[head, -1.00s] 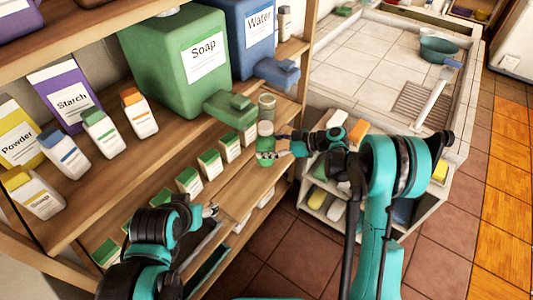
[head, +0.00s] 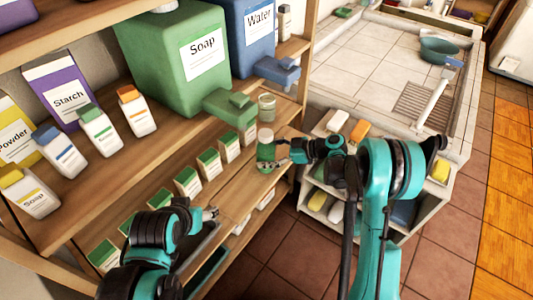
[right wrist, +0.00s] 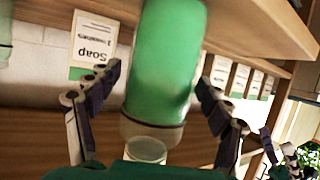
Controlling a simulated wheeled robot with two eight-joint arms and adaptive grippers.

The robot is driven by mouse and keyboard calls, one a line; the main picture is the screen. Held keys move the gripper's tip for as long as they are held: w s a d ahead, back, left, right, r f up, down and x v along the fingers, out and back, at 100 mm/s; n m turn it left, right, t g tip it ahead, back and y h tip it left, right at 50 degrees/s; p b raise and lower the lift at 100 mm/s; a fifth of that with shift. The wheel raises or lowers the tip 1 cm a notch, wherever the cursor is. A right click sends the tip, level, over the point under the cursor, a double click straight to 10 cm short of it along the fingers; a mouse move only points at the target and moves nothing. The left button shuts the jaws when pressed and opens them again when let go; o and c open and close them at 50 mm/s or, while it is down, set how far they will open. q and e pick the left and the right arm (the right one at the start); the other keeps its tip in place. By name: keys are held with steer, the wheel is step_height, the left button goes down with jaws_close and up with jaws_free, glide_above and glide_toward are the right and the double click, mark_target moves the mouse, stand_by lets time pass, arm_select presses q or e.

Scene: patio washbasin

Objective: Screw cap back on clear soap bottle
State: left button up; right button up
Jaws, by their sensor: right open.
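The clear soap bottle (head: 266,153), filled with green liquid and pale at the top, stands upright near the front edge of the wooden shelf. My right gripper (head: 283,152) is at its right side. In the right wrist view the bottle (right wrist: 166,62) appears upside down between the spread fingers of my right gripper (right wrist: 161,100), with gaps on both sides. Its clear shoulder and a narrow pale ring point toward the gripper; I cannot tell whether that ring is a bare neck or a cap. My left gripper (head: 212,213) is low at the shelf front; its opening is unclear.
A small glass jar (head: 267,106) stands behind the bottle. The big green Soap container (head: 165,70) and blue Water container (head: 248,35) stand further back. Several small green-and-white boxes (head: 188,181) line the shelf front. A crate (head: 322,190) and tiled basin (head: 372,55) are to the right.

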steer(key=shift+r, duration=0.2)
steer(key=p+v, duration=0.3)
steer(key=v, duration=0.9)
steer(key=shift+f, duration=0.1)
steer(key=s+r+m+t+h, duration=0.1)
steer(key=s+r+m+h, duration=0.55)
steer(key=s, duration=0.25)
steer(key=s+d+r+m+t+h, duration=0.1)
steer(key=s+d+m+h, duration=0.2)
steer(key=s, duration=0.5)
steer(key=s+d+r+m+t+h, duration=0.1)
steer(key=s+d+m+t+h, duration=0.1)
steer(key=s+m, duration=0.4)
steer(key=shift+s+d+h, duration=0.85)
steer(key=shift+s+d, duration=0.1)
steer(key=shift+s, duration=0.5)
